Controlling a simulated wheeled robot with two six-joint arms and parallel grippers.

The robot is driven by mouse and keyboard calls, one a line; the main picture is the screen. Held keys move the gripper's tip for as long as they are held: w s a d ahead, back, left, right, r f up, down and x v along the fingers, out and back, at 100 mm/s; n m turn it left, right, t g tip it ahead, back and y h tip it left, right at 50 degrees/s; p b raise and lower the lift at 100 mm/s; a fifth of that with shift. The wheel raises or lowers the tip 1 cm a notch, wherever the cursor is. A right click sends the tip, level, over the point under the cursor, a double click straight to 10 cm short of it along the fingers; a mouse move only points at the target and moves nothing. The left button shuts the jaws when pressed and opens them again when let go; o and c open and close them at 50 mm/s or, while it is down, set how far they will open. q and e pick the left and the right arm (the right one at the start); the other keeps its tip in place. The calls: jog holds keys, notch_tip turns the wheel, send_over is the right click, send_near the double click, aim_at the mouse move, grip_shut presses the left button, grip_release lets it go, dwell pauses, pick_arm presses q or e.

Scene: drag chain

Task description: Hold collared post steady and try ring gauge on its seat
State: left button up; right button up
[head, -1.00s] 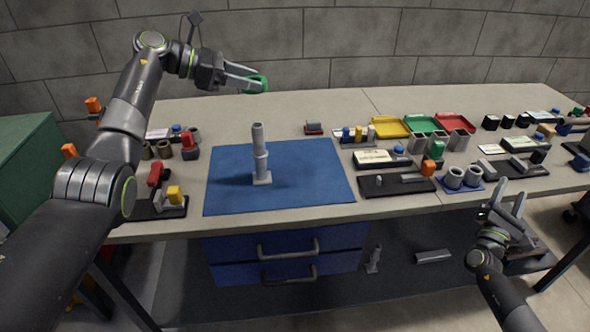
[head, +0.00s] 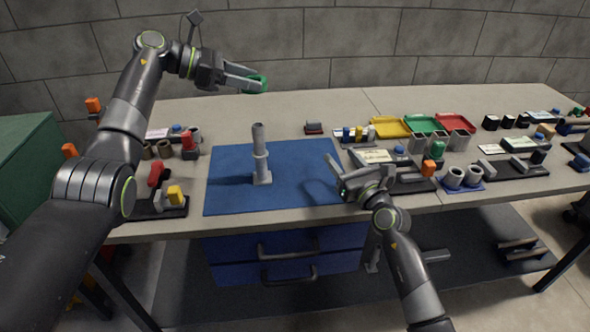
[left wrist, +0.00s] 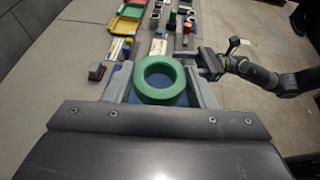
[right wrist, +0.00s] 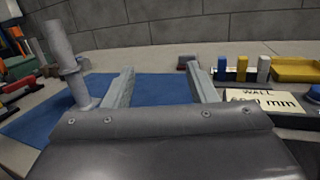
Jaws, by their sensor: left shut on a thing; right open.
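The grey collared post (head: 260,154) stands upright on its small square base on the blue mat (head: 306,195). It also shows at the left of the right wrist view (right wrist: 66,62). The green ring gauge (left wrist: 161,79) is held between the fingers of my left gripper (head: 252,80), raised above the back of the table, behind the post. My left gripper is shut on the ring. My right gripper (head: 338,176) is open and empty over the mat's right front edge, to the right of the post and apart from it.
Yellow, green and red trays (head: 422,124) stand at the back right. A white sign card (right wrist: 268,100) and several small blocks and cylinders lie right of the mat. More parts stand left of it, including a red-handled tool (head: 155,174).

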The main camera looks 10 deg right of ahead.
aim_at(264, 151)
jog(key=s+a+r+n+g+y, duration=0.1)
jog(key=s+a+n+g+y, duration=0.15)
jog(key=a, duration=0.35)
jog(key=s+a+n+g+y, duration=0.1)
jog(key=a+n+g+y, duration=0.15)
jog(key=a, duration=0.35)
jog(key=shift+t, duration=0.3)
jog(key=x, duration=1.2)
jog(key=shift+a+r, duration=0.15)
jog(key=shift+a, duration=0.1)
jog(key=shift+c, duration=0.3)
grip_shut()
pick_arm(q)
jog(key=shift+f, duration=1.5)
